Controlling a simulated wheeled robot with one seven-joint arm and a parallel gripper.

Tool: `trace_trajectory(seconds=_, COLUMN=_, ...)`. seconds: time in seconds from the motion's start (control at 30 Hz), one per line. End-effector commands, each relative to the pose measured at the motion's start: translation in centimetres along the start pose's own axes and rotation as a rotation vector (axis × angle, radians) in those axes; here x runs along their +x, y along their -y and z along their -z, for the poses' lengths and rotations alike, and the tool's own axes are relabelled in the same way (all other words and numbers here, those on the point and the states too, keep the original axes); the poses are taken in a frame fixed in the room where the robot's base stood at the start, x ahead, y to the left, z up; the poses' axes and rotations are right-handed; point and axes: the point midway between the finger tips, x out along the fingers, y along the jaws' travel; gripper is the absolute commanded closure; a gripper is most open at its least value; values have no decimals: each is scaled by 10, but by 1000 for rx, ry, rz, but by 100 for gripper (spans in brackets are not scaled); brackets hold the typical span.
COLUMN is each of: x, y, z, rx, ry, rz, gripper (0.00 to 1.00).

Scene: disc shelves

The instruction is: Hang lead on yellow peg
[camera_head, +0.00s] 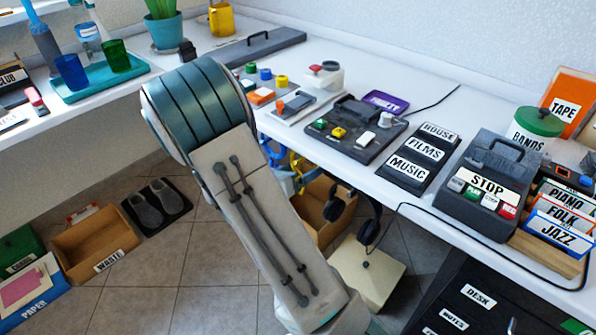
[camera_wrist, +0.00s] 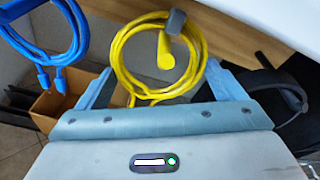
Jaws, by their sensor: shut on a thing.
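A coiled yellow lead (camera_wrist: 122,62) fills the middle of the wrist view, with a grey band at its top right. A short yellow rounded piece (camera_wrist: 165,55) shows inside the coil; I cannot tell whether it is the yellow peg or the lead's plug. My gripper (camera_wrist: 165,82) has its blue-grey fingers on both sides of the coil's lower part and is shut on the lead. In the head view the yellow lead (camera_head: 300,165) shows below the desk edge beside my arm, which hides most of the gripper.
A blue lead (camera_wrist: 75,45) hangs to the left of the yellow one. Headphones (camera_head: 368,218) hang under the desk edge to the right. A cardboard box (camera_head: 322,195) stands below. The white desktop (camera_head: 330,160) with several devices lies close above.

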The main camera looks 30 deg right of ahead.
Motion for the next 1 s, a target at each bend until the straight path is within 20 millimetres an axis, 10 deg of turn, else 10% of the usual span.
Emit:
trace_trajectory(seconds=0.23, x=0, y=0, z=0, rx=0, ry=0, rz=0, gripper=38)
trace_trajectory(seconds=0.27, x=0, y=0, z=0, rx=0, ry=0, rz=0, gripper=5)
trace_trajectory(seconds=0.3, x=0, y=0, z=0, rx=0, ry=0, rz=0, gripper=0)
trace_trajectory(seconds=0.67, x=-12, y=0, z=-2, rx=0, ry=0, rz=-1, gripper=0)
trace_trajectory(seconds=1.0, x=-86, y=1, z=-3, rx=-2, ry=2, rz=-5, gripper=0)
